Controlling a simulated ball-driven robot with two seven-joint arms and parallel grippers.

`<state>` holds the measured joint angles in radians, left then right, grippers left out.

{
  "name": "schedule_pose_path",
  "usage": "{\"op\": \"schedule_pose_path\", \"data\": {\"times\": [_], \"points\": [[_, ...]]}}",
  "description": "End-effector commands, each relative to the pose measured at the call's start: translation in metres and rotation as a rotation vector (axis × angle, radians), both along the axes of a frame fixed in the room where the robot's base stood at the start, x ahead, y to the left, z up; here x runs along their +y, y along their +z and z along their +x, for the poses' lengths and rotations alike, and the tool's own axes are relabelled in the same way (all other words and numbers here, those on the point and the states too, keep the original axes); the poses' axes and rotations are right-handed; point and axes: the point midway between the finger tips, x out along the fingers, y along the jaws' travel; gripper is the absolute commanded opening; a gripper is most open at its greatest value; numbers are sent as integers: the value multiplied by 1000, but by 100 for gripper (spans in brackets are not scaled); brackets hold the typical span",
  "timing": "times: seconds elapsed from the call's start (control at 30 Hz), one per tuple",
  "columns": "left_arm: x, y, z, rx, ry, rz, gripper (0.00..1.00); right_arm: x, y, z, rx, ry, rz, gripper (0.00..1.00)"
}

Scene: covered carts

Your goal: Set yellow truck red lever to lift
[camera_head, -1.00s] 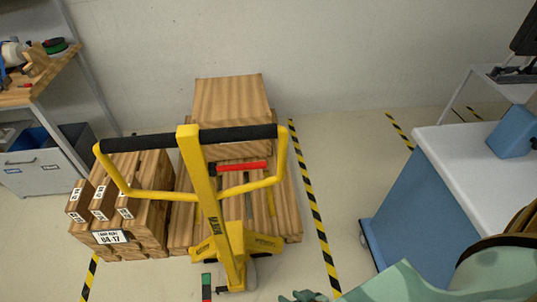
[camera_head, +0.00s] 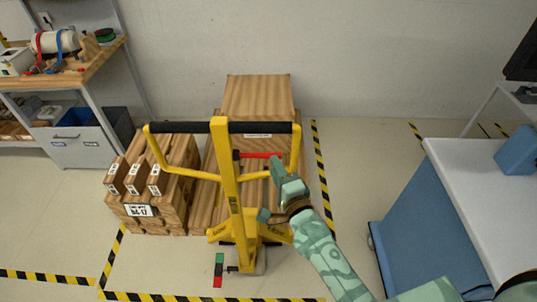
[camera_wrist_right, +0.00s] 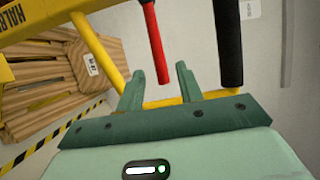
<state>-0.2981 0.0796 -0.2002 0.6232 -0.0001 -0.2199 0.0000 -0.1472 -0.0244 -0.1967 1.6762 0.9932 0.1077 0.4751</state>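The yellow truck (camera_head: 231,190) stands with its handle loop upright and a black grip bar (camera_head: 182,128) across the top. Its red lever (camera_head: 258,155) sticks out to the right of the handle post, below the grip bar. My right gripper (camera_head: 279,165) is at the lever's free end. In the right wrist view the red lever (camera_wrist_right: 155,45) points down toward the gap between the two fingers of my open gripper (camera_wrist_right: 160,85). Its tip is near the finger ends; I cannot tell whether they touch. My left gripper is not in view.
Wooden crates (camera_head: 258,95) are on and behind the truck, and labelled crates (camera_head: 150,180) stand to its left. A blue cart with a white top (camera_head: 490,190) is at the right. A workbench (camera_head: 70,80) is at the far left. Striped tape marks the floor.

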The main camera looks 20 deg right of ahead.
Motion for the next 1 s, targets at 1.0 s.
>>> {"op": "schedule_pose_path", "data": {"times": [1.0], "points": [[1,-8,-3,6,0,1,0,7,-3,58,-2,1,4,0]]}}
